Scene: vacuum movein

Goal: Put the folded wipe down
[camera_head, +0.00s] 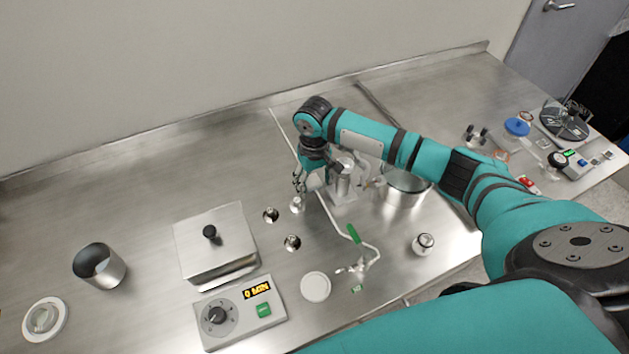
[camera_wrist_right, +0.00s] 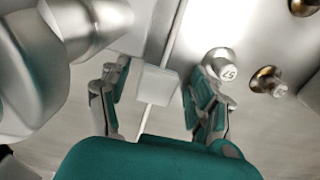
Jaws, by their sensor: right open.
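The folded wipe (camera_wrist_right: 157,84) is a small pale block in the right wrist view, lying across a thin pale rod or tube (camera_wrist_right: 171,42). My right gripper (camera_wrist_right: 163,75) is open, with one finger on each side of the wipe and visible gaps between. In the head view my right gripper (camera_head: 307,182) points down near the middle of the steel bench (camera_head: 150,180), and the wipe is mostly hidden there. I cannot tell whether the wipe rests on the rod or the bench. My left gripper is out of view.
Small metal weights (camera_head: 271,214) stand left of my right gripper, one marked 57 (camera_wrist_right: 222,66) close to a finger. A metal fixture (camera_head: 343,180) and pot (camera_head: 402,190) stand right. A lidded box (camera_head: 215,245) and controller (camera_head: 238,312) are front left. The back left bench is clear.

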